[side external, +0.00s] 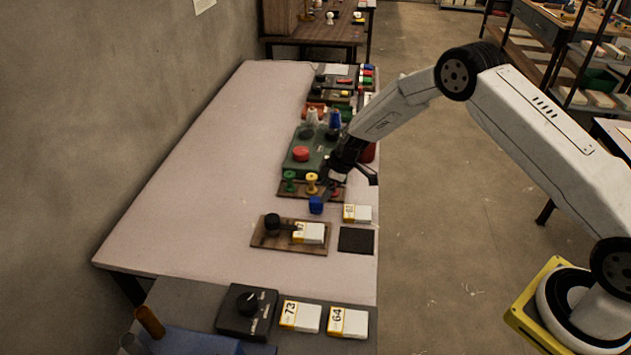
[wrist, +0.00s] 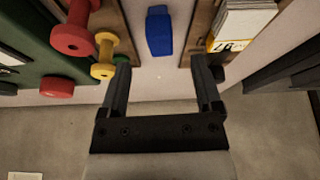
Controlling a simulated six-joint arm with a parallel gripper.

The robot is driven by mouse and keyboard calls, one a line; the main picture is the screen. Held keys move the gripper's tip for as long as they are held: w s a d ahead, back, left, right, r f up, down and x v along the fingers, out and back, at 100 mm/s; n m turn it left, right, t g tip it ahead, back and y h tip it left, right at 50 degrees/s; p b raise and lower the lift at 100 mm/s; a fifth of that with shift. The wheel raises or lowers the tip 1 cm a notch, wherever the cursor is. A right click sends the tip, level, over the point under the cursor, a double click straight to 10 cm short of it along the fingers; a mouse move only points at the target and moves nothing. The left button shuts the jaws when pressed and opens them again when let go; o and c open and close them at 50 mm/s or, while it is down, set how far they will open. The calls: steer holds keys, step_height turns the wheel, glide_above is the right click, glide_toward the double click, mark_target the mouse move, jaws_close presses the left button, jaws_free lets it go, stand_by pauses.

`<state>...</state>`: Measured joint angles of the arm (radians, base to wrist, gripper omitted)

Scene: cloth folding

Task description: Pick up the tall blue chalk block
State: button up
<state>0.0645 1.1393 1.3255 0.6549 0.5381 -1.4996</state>
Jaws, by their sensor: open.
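The tall blue chalk block (side external: 316,205) stands on the pale table in the side view, in front of the board with the green and yellow spools. It also shows in the wrist view (wrist: 159,32), near the top middle, beyond my fingertips and roughly in line with the gap between them. My gripper (side external: 352,179) is open and empty, up and to the right of the blue block in the side view. In the wrist view, my two fingers (wrist: 160,62) are spread wide with bare surface between them. The block is apart from both fingers.
A green box with a red button (side external: 301,153) and a spool board (side external: 287,195) lie behind the block. A white labelled block (side external: 357,213) and a black pad (side external: 356,239) are near the table's right edge. A wooden board (side external: 262,241) is in front. The table's left is clear.

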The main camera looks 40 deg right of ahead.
mark_target(318, 199)
steer(key=shift+a+f, duration=0.1)
steer(key=shift+f, duration=0.15)
steer(key=shift+x, duration=2.6)
steer(key=shift+w+a+r, duration=0.1)
steer(key=shift+w, duration=0.05)
steer(key=shift+c, duration=0.2)
jaws_close()
